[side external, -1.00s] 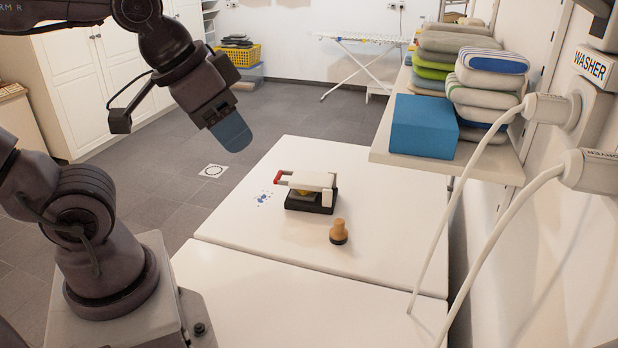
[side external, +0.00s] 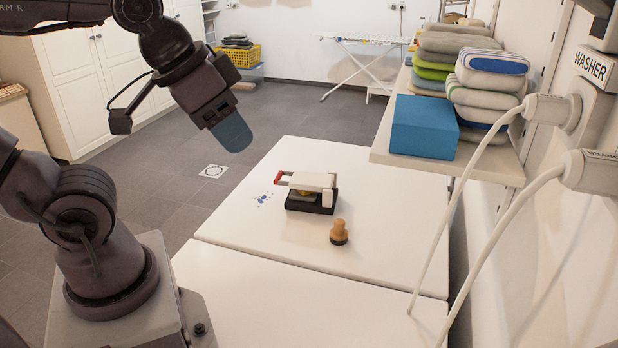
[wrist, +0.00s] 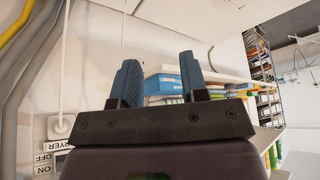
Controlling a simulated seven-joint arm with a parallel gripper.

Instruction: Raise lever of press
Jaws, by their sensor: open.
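The press (side external: 311,192) stands on the white table, with a black base and a white upper arm. Its lever has a red grip (side external: 278,177) at the left end, and the arm lies about level over the base. My gripper (side external: 234,135) hangs above and to the left of the press, clear of it and of the table. In the wrist view my gripper (wrist: 160,80) shows two blue fingers apart with nothing between them. The press is not in the wrist view.
A shelf (side external: 470,166) with a blue box (side external: 424,127) and folded towels is at the right. White cables (side external: 450,200) hang beside the table.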

